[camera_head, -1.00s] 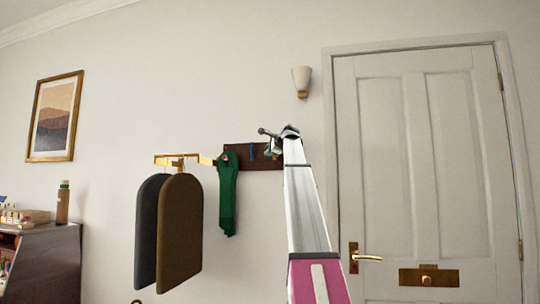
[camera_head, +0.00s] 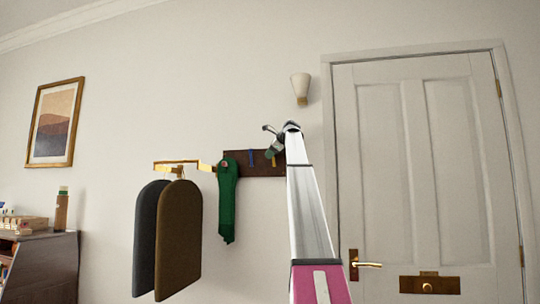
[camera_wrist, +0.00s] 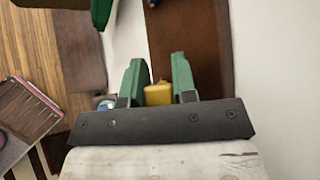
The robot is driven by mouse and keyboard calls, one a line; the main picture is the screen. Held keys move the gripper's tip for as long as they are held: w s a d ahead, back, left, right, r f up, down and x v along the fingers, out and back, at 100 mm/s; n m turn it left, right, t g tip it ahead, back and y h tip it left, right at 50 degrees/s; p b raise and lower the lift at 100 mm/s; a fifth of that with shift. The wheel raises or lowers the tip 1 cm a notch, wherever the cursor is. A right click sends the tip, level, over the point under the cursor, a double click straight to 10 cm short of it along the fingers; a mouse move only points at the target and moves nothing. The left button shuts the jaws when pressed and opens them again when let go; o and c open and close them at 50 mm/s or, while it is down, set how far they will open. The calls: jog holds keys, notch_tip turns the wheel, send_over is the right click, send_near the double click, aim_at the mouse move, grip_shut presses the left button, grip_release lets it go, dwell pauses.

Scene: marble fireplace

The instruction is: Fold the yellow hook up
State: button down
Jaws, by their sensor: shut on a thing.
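The yellow hook (camera_head: 273,162) is on the dark brown wall rack (camera_head: 237,160), near the rack's right end. In the wrist view the yellow hook (camera_wrist: 158,94) sits between the two green fingers of my gripper (camera_wrist: 159,72), which is shut on it. In the head view my gripper (camera_head: 271,149) is at the rack, just above the visible part of the hook. My arm hides the rack's right end. The hook's exact angle is hard to tell.
A blue hook (camera_head: 251,157) is left of the yellow one. A green garment (camera_head: 228,205) hangs farther left. Dark and brown boards (camera_head: 180,240) hang from a brass bracket (camera_head: 178,163). A wall lamp (camera_head: 300,88) is above; a white door (camera_head: 410,180) is right.

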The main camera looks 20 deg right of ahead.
jog(key=c, duration=0.9)
grip_release()
